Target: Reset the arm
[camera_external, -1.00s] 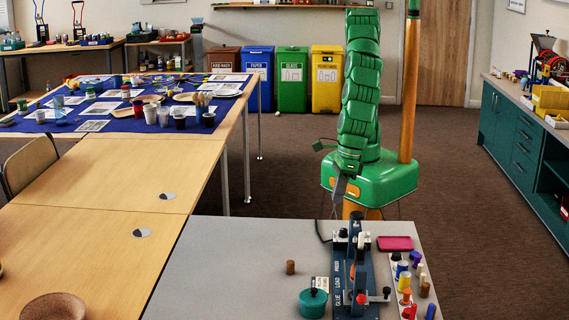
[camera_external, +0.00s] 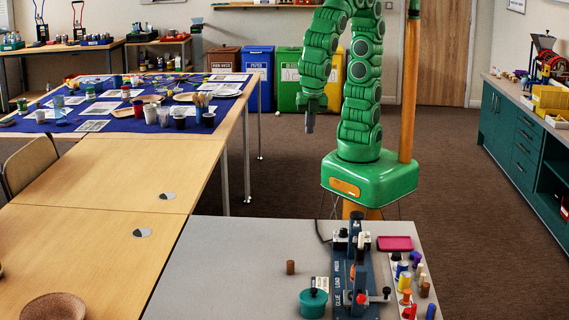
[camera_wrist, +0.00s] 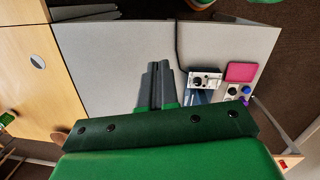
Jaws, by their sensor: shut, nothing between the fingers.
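My green arm (camera_external: 361,90) rises from its base beyond the grey table (camera_external: 230,260) and bends over at the top to the left. My gripper (camera_external: 310,122) hangs pointing down, left of the arm's lower part, well above the floor and apart from everything. In the wrist view my gripper's dark fingers (camera_wrist: 157,84) lie side by side, shut and empty, seen against the grey tabletop (camera_wrist: 110,55).
On the grey table stand a blue press (camera_external: 357,265), a teal pot (camera_external: 313,303), a brown cylinder (camera_external: 290,267), a pink pad (camera_external: 395,243) and several coloured pieces. Wooden tables (camera_external: 110,175) are at left. Bins, such as the blue one (camera_external: 257,80), stand behind.

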